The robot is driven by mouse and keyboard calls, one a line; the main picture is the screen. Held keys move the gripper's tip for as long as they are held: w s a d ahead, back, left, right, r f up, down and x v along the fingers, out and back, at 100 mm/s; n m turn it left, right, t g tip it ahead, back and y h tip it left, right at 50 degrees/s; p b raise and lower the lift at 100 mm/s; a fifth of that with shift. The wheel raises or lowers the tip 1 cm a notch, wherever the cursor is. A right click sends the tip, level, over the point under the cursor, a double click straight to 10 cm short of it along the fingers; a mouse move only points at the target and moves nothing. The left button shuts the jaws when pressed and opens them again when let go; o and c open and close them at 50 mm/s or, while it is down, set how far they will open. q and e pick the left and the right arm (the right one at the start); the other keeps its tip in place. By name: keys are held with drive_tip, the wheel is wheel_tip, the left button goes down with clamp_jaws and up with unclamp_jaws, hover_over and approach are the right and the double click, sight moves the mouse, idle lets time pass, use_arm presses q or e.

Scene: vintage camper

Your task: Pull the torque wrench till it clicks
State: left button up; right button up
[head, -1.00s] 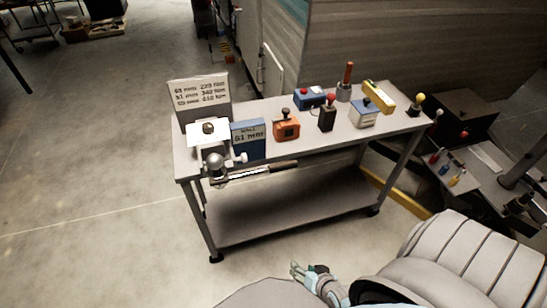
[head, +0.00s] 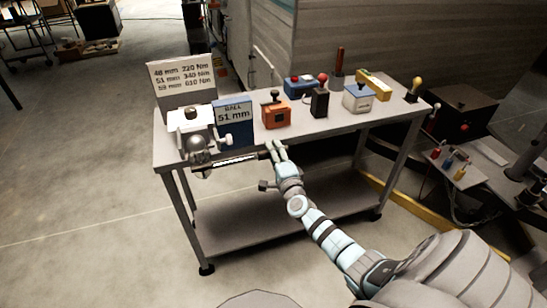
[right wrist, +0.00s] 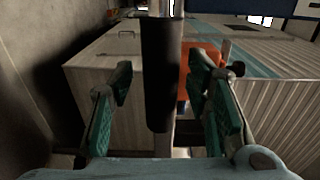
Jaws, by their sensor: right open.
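The torque wrench (head: 236,161) juts right from the tow-ball fixture (head: 200,148) along the front edge of the workbench, its shaft light and its grip dark. In the right wrist view the wrench's black grip (right wrist: 161,75) stands between the teal finger pads, with a visible gap on both sides. My right gripper (head: 270,162) is open around the grip's end in the head view; its fingers hide part of it. The right gripper (right wrist: 162,92) shows no clear contact with the grip. My left gripper is out of view.
A board (head: 183,80) lists 48, 51 and 59 mm with 220, 340 and 610 Nm. A blue sign (head: 234,124) reads ball 51 mm. An orange box (head: 276,115) and several other devices stand on the bench (head: 320,132). The floor in front is clear.

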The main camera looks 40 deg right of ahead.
drive_tip(key=shift+w+d, duration=0.1)
drive_tip(key=shift+w, duration=0.1)
clamp_jaws()
